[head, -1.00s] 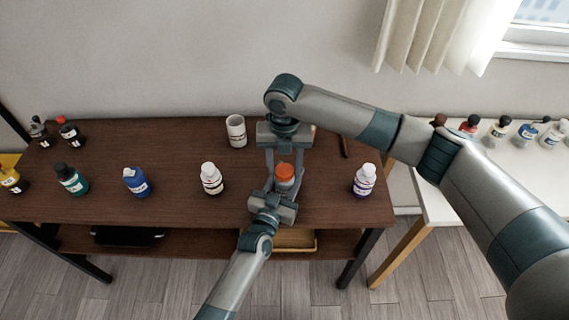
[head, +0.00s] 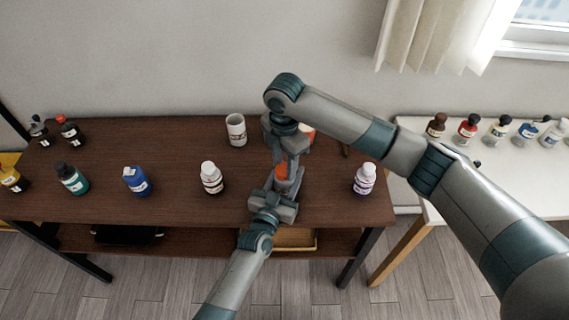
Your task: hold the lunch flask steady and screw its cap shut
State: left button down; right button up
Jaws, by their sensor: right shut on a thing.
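The lunch flask (head: 283,185) stands upright near the front of the brown table, mostly hidden by my grippers. Its orange cap (head: 281,171) is on top and partly covered by the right fingers. My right gripper (head: 286,167) reaches down from above, turned at an angle, and is shut on the cap. My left gripper (head: 282,186) comes in from the front edge, low down, with its fingers on both sides of the flask body and seemingly against it. The cap's thread and seating are hidden.
A white cup (head: 236,130) stands behind. A white bottle (head: 212,178) is to the left and a purple-labelled bottle (head: 364,179) to the right. An orange-and-white thing (head: 308,132) is partly hidden behind my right gripper. Several other bottles stand farther off.

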jog(key=m, duration=0.6)
jog(key=shift+m, duration=0.3)
jog(key=m, duration=0.6)
jog(key=shift+f+m, duration=0.1)
jog(key=shift+m, duration=0.2)
jog(key=m, duration=0.7)
jog(key=shift+s+a, duration=0.1)
jog(key=m, duration=0.6)
jog(key=shift+m, duration=0.3)
jog(key=o, duration=1.2)
jog(key=shift+r, duration=2.25)
